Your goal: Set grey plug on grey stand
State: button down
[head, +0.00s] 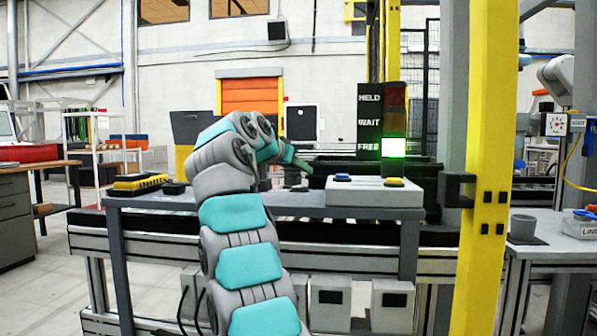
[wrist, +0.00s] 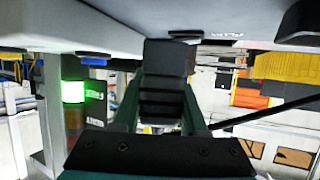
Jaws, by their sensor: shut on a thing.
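My gripper (head: 302,164) is over the back part of the grey worktable, left of the button box. In the wrist view my gripper (wrist: 162,112) has its two teal fingers on either side of a dark grey, ridged block (wrist: 168,68), shut on it. This block appears to be the grey plug. I cannot surely pick out the grey stand in either view.
The worktable (head: 300,211) bears a light grey box (head: 375,195) with blue and yellow buttons and a yellow-black item (head: 140,183). A signal panel (head: 369,122) shows green beside FREE. A yellow post (head: 487,150) stands at the right; a grey cup (head: 522,227) is on another bench.

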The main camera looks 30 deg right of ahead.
aim_at(299, 198)
jog(key=shift+w, duration=0.2)
jog(key=shift+f+b, duration=1.65)
jog(key=shift+f, duration=0.15)
jog(key=shift+s+f, duration=0.1)
jog(key=shift+f, duration=0.1)
jog(key=shift+c, duration=2.2)
grip_release()
jog(key=shift+r, duration=0.1)
jog(key=shift+r, duration=0.1)
jog(key=shift+r, duration=0.1)
jog(key=v, duration=1.2)
